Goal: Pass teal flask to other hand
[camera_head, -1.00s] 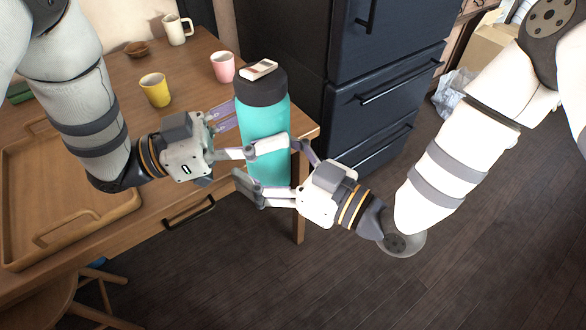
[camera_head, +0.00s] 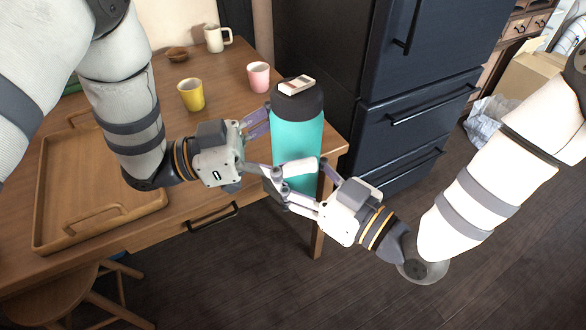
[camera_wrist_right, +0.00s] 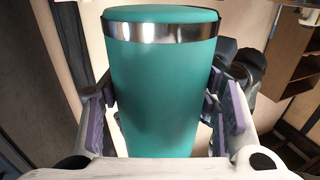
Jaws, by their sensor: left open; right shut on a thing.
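The teal flask (camera_head: 297,140) has a dark cap with a pale carry loop and stands upright in the air by the table corner. My right gripper (camera_head: 280,180), its arm coming from the right, is shut on the flask's lower body. My left gripper (camera_head: 291,146), its arm coming from the left, is open, with its fingers around or beside the flask, overlapping the right fingers. The flask hides some fingertips, so left contact cannot be told. In the right wrist view the flask (camera_wrist_right: 160,90), with a steel band, fills the space between the right finger pads.
The wooden table (camera_head: 225,85) holds a wooden tray (camera_head: 100,180), a yellow cup (camera_head: 191,95), a pink cup (camera_head: 258,77), a cream mug (camera_head: 215,39) and a brown bowl (camera_head: 177,54). A dark fridge (camera_head: 420,110) stands behind right. A stool (camera_head: 85,295) is below the table.

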